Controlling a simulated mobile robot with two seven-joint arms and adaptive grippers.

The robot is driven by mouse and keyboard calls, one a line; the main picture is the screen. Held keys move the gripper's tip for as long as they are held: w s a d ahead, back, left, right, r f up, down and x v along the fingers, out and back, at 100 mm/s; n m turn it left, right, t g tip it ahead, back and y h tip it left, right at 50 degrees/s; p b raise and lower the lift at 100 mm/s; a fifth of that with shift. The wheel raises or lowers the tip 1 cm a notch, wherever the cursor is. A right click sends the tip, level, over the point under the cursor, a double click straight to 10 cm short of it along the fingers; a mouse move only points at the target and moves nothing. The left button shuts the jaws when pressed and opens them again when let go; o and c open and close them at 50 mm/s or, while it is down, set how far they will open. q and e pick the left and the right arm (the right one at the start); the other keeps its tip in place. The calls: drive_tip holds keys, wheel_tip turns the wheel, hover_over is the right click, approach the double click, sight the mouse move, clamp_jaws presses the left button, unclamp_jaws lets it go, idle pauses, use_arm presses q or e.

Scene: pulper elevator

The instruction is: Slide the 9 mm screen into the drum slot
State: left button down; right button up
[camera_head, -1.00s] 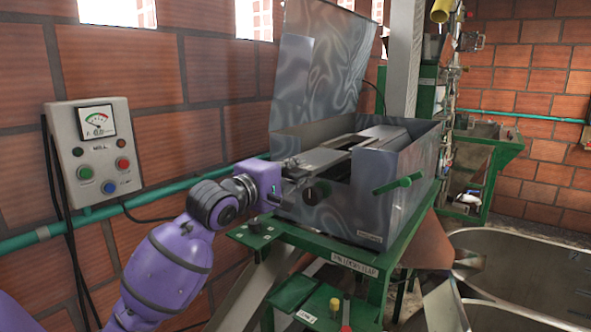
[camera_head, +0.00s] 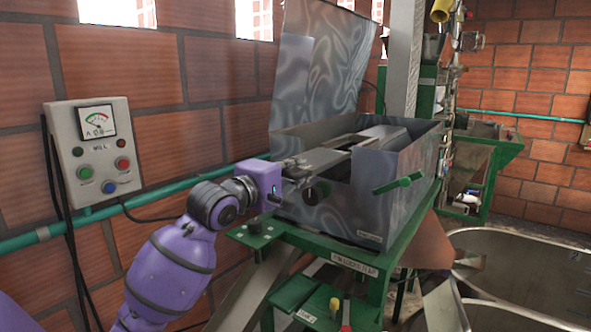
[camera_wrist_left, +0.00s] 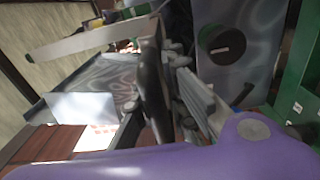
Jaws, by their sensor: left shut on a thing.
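My left gripper (camera_head: 292,170) is at the left end of the grey metal machine box (camera_head: 375,205). It is shut on the near end of a flat grey plate, which looks like the screen (camera_head: 328,159). The plate extends from the fingers into the open top of the box, roughly level. The drum slot is not clear to see; a dark gap (camera_head: 345,142) shows beside the plate. In the left wrist view the fingers (camera_wrist_left: 165,95) close around a dark upright piece. The 9 mm marking cannot be read. My right gripper is not in view.
The raised metal lid (camera_head: 325,60) stands behind the box. A control box (camera_head: 97,150) hangs on the brick wall at left. The green stand (camera_head: 330,262) carries the machine. A metal tank (camera_head: 530,265) is at right.

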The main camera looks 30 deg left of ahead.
use_arm(q)
approach(331, 151)
drive_tip(key=shift+w+f, duration=0.1)
drive_tip(key=shift+w, duration=0.55)
drive_tip(key=shift+w+f, duration=0.15)
drive_tip(key=shift+w, duration=0.5)
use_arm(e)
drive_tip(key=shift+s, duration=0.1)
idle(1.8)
use_arm(q)
drive_tip(key=shift+w, duration=1.4)
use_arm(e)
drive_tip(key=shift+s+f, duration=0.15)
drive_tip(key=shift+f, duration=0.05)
use_arm(q)
drive_tip(key=shift+w+d+b, duration=0.2)
drive_tip(key=shift+w+b, duration=0.2)
drive_tip(key=shift+w, duration=2)
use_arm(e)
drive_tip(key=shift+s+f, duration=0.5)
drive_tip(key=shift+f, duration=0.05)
use_arm(q)
drive_tip(key=c, duration=1.7)
unclamp_jaws()
drive_tip(key=shift+f, duration=0.2)
drive_tip(key=s, duration=1.2)
drive_tip(key=shift+a, duration=0.4)
